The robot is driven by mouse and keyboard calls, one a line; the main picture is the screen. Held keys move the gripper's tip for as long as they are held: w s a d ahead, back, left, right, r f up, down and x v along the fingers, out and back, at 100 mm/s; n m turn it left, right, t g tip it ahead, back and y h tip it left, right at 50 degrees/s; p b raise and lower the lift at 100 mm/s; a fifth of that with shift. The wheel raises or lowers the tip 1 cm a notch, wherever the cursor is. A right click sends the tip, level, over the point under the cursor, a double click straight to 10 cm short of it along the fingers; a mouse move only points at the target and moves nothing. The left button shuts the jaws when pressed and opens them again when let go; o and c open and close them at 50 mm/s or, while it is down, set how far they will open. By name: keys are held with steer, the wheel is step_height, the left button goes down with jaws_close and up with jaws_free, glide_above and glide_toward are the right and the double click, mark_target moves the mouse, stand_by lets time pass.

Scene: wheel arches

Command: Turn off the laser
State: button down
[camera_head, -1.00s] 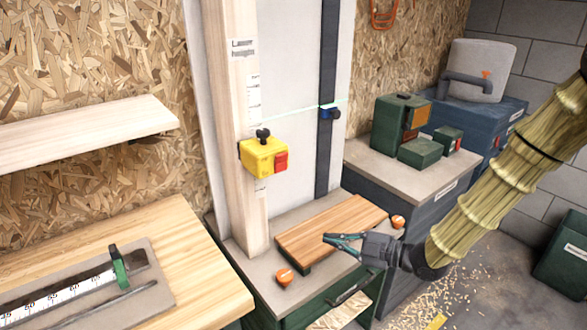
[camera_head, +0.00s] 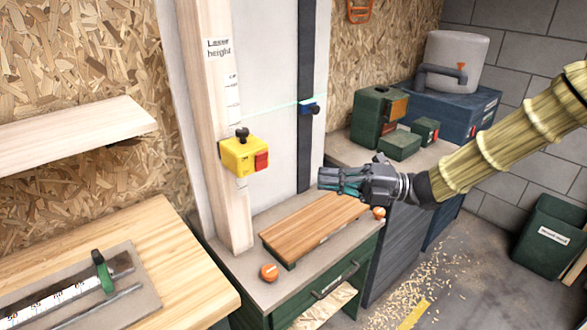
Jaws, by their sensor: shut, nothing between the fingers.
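A yellow laser box (camera_head: 237,156) with a black knob (camera_head: 242,134) on top and a red button or switch (camera_head: 261,161) on its right side is mounted on an upright wooden post (camera_head: 222,110) labelled "Laser height". A thin green beam (camera_head: 280,107) runs from near the box to a small blue block (camera_head: 308,108) on a dark vertical strip. My gripper (camera_head: 322,179) is shut and empty. In the picture it is right of the box and slightly lower, apart from it, above the right part of a wooden board. Its fingers point left.
The wooden board (camera_head: 318,226) lies on a green cabinet between two orange knobs (camera_head: 268,272). A wall shelf (camera_head: 70,138) and workbench (camera_head: 185,265) are at left. Shavings cover the floor at right.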

steer(key=p, duration=0.3)
glide_toward(262, 161)
steer(key=s+a+r, duration=0.1)
steer(key=s+a, duration=0.3)
steer(key=s, duration=0.1)
steer(key=shift+w+a+r+p, duration=0.15)
steer(key=shift+w+a+p, duration=0.3)
steer(key=shift+w+a, duration=0.4)
steer(key=shift+w+a+r+p, duration=0.15)
steer(key=shift+w+a+p, duration=0.3)
steer(key=shift+w+a, duration=0.4)
steer(key=shift+w+d, duration=0.1)
steer(key=shift+d, duration=0.05)
steer(key=shift+d, duration=0.15)
